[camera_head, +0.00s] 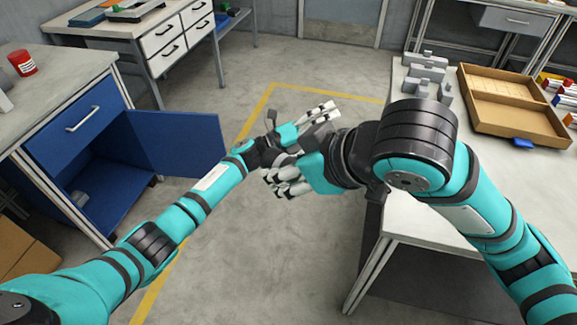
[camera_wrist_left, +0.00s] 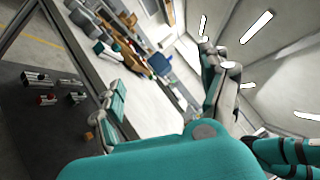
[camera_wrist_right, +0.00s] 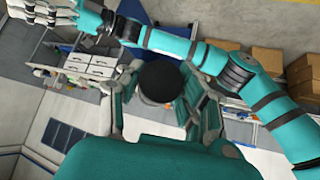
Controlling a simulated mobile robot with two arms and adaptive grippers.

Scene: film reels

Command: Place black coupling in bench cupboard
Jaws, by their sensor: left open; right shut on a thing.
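The black coupling (camera_wrist_right: 160,81) shows as a dark round piece between the fingers of my right gripper (camera_wrist_right: 163,98) in the right wrist view. In the head view, my right gripper (camera_head: 283,181) is over the open floor, and I cannot make out the coupling there. My left gripper (camera_head: 318,112) is just beyond it, open; its spread fingers (camera_wrist_left: 163,88) hold nothing in the left wrist view. The arms cross close together. The bench cupboard (camera_head: 104,166) is blue, under the left bench, with its door (camera_head: 178,144) swung open toward the middle.
The left bench top (camera_head: 62,68) carries a red can (camera_head: 22,63). At right, a white table (camera_head: 430,222) holds grey blocks (camera_head: 425,68) and a wooden tray (camera_head: 512,129). A drawer bench (camera_head: 110,32) stands behind. Floor between the benches is clear.

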